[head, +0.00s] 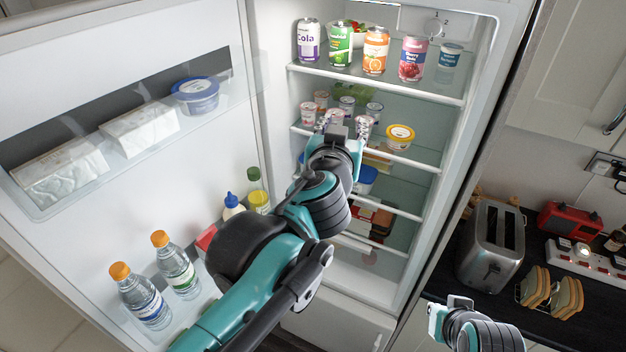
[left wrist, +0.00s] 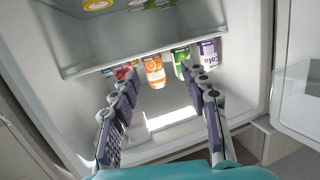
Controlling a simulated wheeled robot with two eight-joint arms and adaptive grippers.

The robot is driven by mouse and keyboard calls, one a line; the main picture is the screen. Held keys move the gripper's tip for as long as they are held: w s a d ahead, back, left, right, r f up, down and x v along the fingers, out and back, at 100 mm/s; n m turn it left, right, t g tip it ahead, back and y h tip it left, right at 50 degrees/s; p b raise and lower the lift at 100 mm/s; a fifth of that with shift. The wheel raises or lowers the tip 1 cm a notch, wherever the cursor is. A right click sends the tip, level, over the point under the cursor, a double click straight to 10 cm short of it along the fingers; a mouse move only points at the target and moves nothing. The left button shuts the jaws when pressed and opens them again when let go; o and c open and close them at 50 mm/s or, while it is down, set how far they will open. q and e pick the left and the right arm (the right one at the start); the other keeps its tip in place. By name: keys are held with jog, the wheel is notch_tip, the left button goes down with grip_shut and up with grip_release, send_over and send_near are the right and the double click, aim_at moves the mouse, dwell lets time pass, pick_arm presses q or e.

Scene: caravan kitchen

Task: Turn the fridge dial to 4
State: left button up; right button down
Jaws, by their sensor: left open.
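The fridge dial (head: 434,26) is a small white round knob on the pale panel at the top back of the open fridge (head: 447,90), above and behind the cans. Its numbers are too small to read. My left gripper (head: 345,122) is open in front of the middle shelves, below the dial and apart from it. In the left wrist view, its two fingers (left wrist: 158,80) are spread wide with nothing between them; I cannot make out the dial there. My right gripper (head: 450,308) is only partly in view at the bottom right, outside the fridge.
Several cans, including a purple cola can (head: 308,40), line the top shelf (head: 375,84). Small pots fill the shelf below. The fridge door (head: 130,45) stands open at left with bottles (head: 143,296). A toaster (head: 491,245) stands on the right counter.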

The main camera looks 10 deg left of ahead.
pick_arm(q)
jog(key=s+a+f+n+g+y+b, duration=0.1)
jog(key=a+f+b, duration=0.3)
jog(key=f, duration=0.6)
jog(key=shift+s+a+f+g+y, duration=0.25)
jog(key=shift+s+a+y, duration=0.2)
jog(key=shift+a, duration=0.25)
jog(key=shift+b, duration=0.3)
jog(key=s+a+f+g+b, duration=0.2)
jog(key=s+a+f+b, duration=0.1)
jog(key=f, duration=0.4)
jog(key=s+a+f+g+b, duration=0.1)
jog(key=s+a+f+b, duration=0.1)
jog(key=f, duration=0.5)
jog(key=s+a+f+g+b, duration=0.2)
jog(key=s+a+f+b, duration=0.1)
jog(key=f, duration=0.5)
jog(key=s+d+f+g+h+b, duration=0.1)
jog(key=s+f+b, duration=0.3)
jog(key=f+b, duration=0.3)
jog(key=s+f+g+h+b, duration=0.1)
jog(key=s+f+b, duration=0.3)
jog(key=f, duration=1.4)
jog(key=b, duration=0.4)
jog(key=shift+s+d+f+m, duration=0.15)
jog(key=shift+s+d+m, duration=0.1)
jog(key=shift+d+m, duration=0.1)
jog(key=shift+g, duration=0.25)
